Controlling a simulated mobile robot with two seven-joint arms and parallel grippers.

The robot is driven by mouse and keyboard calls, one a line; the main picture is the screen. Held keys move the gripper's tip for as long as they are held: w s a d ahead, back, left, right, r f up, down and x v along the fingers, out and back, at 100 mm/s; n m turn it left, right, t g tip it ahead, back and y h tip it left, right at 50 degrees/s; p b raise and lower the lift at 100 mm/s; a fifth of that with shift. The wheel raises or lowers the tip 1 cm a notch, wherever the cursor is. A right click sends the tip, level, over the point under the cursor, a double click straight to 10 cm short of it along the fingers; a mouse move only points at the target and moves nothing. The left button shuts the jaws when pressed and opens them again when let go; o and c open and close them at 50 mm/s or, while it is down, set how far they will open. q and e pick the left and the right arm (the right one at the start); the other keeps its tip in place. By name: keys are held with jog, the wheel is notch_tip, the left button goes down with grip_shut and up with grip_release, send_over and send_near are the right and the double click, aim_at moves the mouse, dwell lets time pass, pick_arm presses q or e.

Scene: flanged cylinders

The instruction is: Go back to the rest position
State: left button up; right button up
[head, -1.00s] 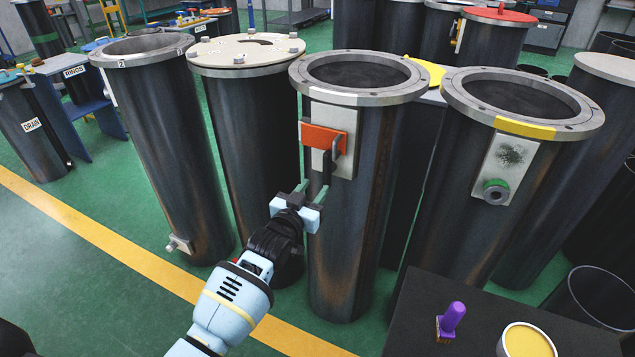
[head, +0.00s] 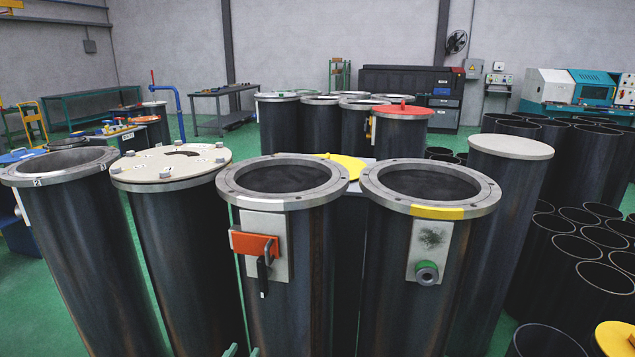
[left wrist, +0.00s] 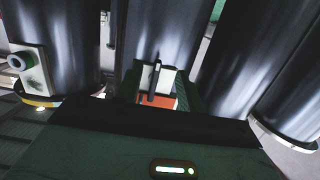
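The flanged cylinder (head: 290,300) in the middle has an open top and a pale plate with an orange block (head: 254,244) and a dark hanging handle (head: 263,278). My left gripper (head: 243,352) barely shows at the bottom edge of the head view. Its two green fingertips stand apart, below the handle, with nothing between them. In the left wrist view, the orange block (left wrist: 158,101) and pale plate show upside down, beyond my gripper's dark body. My right gripper is in neither view.
A cylinder with a bolted lid (head: 170,165) stands to the left. A cylinder with a yellow-marked flange (head: 437,212) and green-ringed fitting stands to the right. Several open dark tubes (head: 580,245) crowd the right side. Benches and machines line the back wall.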

pick_arm(q)
jog(key=s+a+f+g, duration=0.1)
jog(key=s+f, duration=0.3)
jog(key=s, duration=0.3)
jog(key=s+f+g+p, duration=0.1)
jog(key=s+f+g, duration=0.1)
jog(key=s+f, duration=0.35)
jog(key=s+a+f+g, duration=0.1)
jog(key=s+f, duration=0.1)
jog(key=s, duration=0.7)
jog(key=s+f+g+y+p, duration=0.1)
jog(key=s+f+g, duration=0.1)
jog(key=s, duration=1.7)
jog(key=shift+s+a+g, duration=0.15)
jog(key=shift+a+g, duration=0.2)
jog(key=shift+g, duration=0.25)
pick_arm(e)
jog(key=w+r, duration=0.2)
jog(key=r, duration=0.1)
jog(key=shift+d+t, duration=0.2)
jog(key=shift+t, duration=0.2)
